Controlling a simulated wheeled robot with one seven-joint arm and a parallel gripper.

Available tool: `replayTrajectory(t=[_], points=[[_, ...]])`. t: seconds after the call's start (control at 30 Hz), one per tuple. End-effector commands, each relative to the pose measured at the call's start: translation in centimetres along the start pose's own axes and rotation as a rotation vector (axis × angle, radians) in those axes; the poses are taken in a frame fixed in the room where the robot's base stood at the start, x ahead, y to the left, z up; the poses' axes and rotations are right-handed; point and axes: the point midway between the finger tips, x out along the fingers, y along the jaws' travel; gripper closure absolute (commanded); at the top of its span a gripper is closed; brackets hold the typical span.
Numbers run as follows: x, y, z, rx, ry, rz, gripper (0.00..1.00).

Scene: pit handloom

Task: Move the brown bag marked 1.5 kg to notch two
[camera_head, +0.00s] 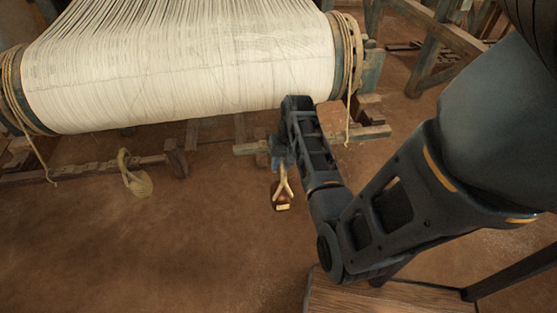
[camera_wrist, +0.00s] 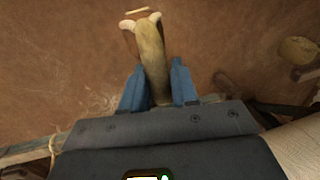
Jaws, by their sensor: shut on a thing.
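A small dark brown bag (camera_head: 282,199) with a pale label hangs below my gripper (camera_head: 281,163) in the head view. The label is too small to read. In the wrist view, the blue fingers of my gripper (camera_wrist: 159,90) are shut on the tan loop of the brown bag (camera_wrist: 130,40). The loop runs between the fingers, and much of the bag is hidden behind it. The bag appears clear of the floor. My gripper is beside the right wooden bar (camera_head: 360,136) under the loom; notches cannot be made out.
A tan bag (camera_head: 138,182) hangs by a loop at the left wooden bar (camera_head: 95,173); it also shows in the wrist view (camera_wrist: 298,50). The warp roller (camera_head: 190,70) spans the space above. Cords hang at both roller ends. The brown floor in front is clear.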

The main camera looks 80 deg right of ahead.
Motion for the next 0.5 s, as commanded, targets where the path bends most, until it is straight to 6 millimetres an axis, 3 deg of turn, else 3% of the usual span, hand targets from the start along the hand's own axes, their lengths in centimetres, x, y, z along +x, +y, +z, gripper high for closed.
replayTrajectory(t=[0.5], points=[[-0.3, 0.0, 3.3, -0.005, 0.004, 0.0, 1.0]])
